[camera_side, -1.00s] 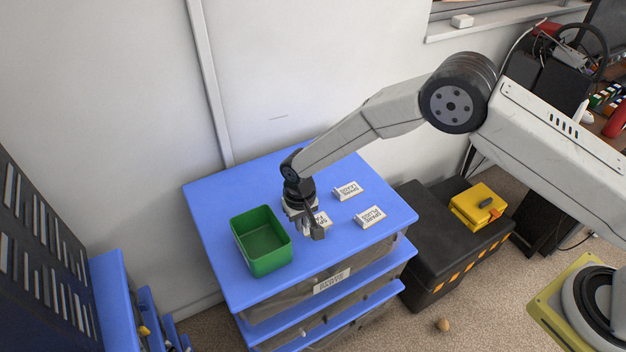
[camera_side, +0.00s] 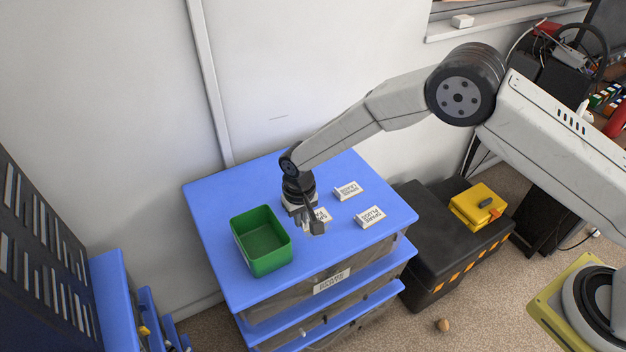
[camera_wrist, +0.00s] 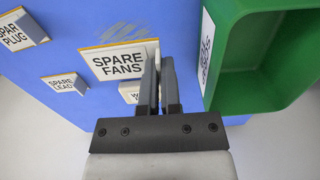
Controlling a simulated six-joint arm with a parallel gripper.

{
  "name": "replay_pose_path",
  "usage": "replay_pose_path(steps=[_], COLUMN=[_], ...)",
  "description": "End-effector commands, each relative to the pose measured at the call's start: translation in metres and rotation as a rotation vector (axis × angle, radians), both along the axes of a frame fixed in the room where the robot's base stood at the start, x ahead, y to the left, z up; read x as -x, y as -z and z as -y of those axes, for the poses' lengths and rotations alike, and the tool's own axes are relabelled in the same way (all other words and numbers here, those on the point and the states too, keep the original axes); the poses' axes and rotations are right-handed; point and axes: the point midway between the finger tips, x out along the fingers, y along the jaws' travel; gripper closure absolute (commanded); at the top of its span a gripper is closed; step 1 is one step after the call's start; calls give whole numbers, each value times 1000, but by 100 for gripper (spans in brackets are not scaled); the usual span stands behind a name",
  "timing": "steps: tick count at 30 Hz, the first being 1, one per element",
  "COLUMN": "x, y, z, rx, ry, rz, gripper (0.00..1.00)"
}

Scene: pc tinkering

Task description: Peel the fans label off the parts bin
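The white fans label (camera_wrist: 120,63), printed SPARE FANS with a tan edge, is over the blue top in the wrist view. In the side view the label (camera_side: 322,214) is partly hidden by my gripper. My gripper (camera_wrist: 161,60) points down beside the label's right edge. Its fingers are close together with a pale sliver between the tips, which looks like the label's edge. The side view shows my gripper (camera_side: 318,229) low over the blue top; I cannot tell whether the label touches it. The blue parts bin (camera_side: 215,200) has drawers below.
A green open box (camera_side: 262,240) stands left of my gripper, close to its fingers. Spare leads (camera_side: 347,190) and spare plugs (camera_side: 369,216) labels lie to the right. Another label (camera_wrist: 129,92) shows partly below the fans label. A black case (camera_side: 430,245) with a yellow box stands right.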

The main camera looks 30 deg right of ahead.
Motion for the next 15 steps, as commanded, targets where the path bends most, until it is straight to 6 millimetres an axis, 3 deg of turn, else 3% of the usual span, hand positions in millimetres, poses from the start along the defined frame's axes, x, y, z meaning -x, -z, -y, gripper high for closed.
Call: replay_pose_path(steps=[15], x=[0], y=[-29], z=[0], rx=[0], ry=[0], rz=[0], gripper=[100])
